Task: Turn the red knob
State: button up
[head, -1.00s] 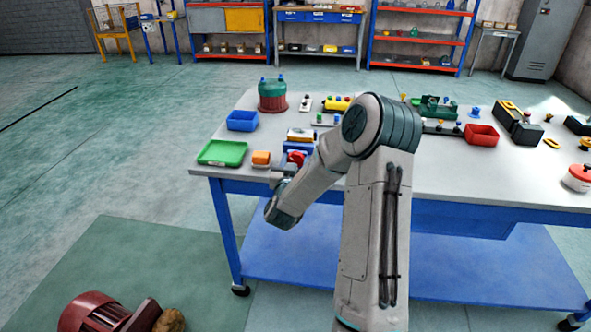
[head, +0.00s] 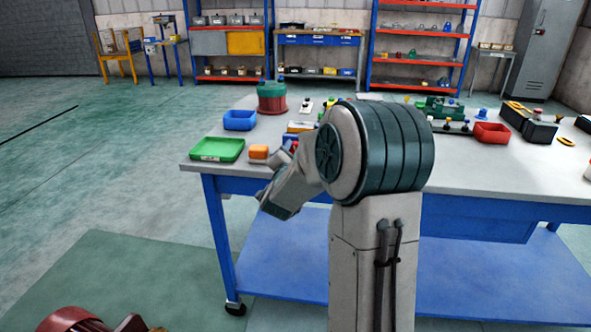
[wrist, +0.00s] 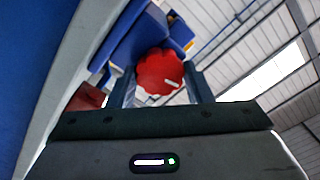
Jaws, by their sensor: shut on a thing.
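The red knob (wrist: 160,70) has a scalloped rim and a white mark, and sits on the face of a blue housing (wrist: 125,45). In the wrist view my gripper (wrist: 163,84) has one finger on each side of the knob and is shut on it. In the head view my gripper is at the table's front edge. There my arm hides the knob and most of the blue housing (head: 290,138).
An orange block (head: 258,152), a green tray (head: 217,149) and a blue bin (head: 240,120) stand left of my arm on the table (head: 480,168). A red bin (head: 491,133) stands to the right.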

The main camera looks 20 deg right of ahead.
jog(key=m+b, duration=0.7)
jog(key=b, duration=0.2)
jog(key=shift+f+b, duration=0.15)
jog(key=shift+b, duration=0.2)
jog(key=o, duration=1)
jog(key=p+v, duration=0.1)
jog(key=v, duration=1.3)
